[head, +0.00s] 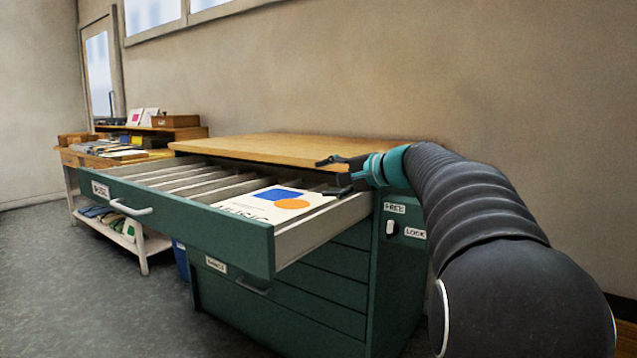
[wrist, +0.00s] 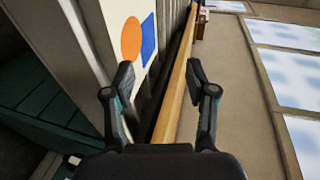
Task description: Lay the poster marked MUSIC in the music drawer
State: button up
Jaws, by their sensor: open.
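The top drawer (head: 190,218) of a green cabinet is pulled out; its front label is small and looks like MUSIC. A white poster (head: 262,209) with a blue shape, an orange circle and partly hidden dark lettering lies flat inside its right end. The poster also shows at the upper left of the wrist view (wrist: 118,12). My gripper (head: 332,177) is open and empty over the drawer's right back corner, apart from the poster. Its two spread fingers show in the wrist view (wrist: 160,78) with nothing between them.
The cabinet's wooden top (head: 290,148) is bare. Several shut drawers (head: 335,262) lie below the open one. A knob (head: 391,228) between FREE and LOCK labels is on the cabinet's side. A cluttered table (head: 145,158) stands at the left. The grey floor in front is clear.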

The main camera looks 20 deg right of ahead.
jog(key=shift+s+d, duration=0.15)
jog(key=shift+s, duration=0.05)
jog(key=shift+r, duration=0.15)
notch_tip(320, 180, up, 6)
jog(key=s+d+p, duration=0.1)
jog(key=s+p, duration=0.1)
jog(key=p, duration=0.1)
jog(key=shift+s+d+p, duration=0.15)
jog(key=shift+d+p, duration=0.2)
jog(key=shift+p, duration=0.05)
dwell(1.4)
